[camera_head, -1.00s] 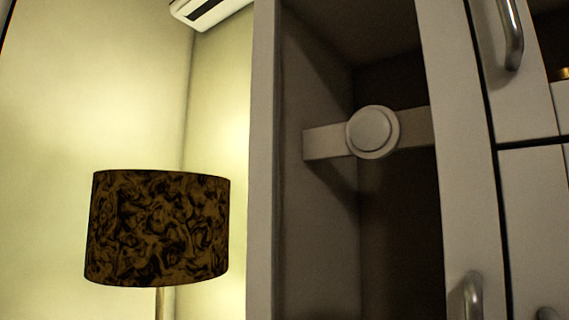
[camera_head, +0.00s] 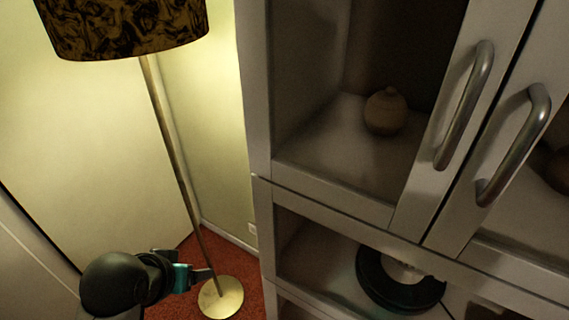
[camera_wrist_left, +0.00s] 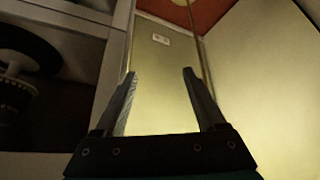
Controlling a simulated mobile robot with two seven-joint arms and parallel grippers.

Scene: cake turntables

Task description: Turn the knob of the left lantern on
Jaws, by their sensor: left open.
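No thing that I can surely call a lantern, and no knob, shows in these views. A floor lamp stands at the left in the head view, with a dark patterned shade (camera_head: 125,25), a thin pole (camera_head: 172,140) and a round brass base (camera_head: 221,298). My left gripper (camera_head: 196,263) is open and empty, in front of the lower pole and base. In the left wrist view its two fingers (camera_wrist_left: 160,74) are spread, with only pale wall seen between them. My right gripper is not in view.
A grey cabinet (camera_head: 256,140) with metal handles (camera_head: 463,105) fills the right side. Its shelves hold a small round pot (camera_head: 386,111) and a dark ring-shaped object (camera_head: 378,290). Red carpet (camera_head: 195,245) and a wall outlet (camera_wrist_left: 160,39) lie beside it.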

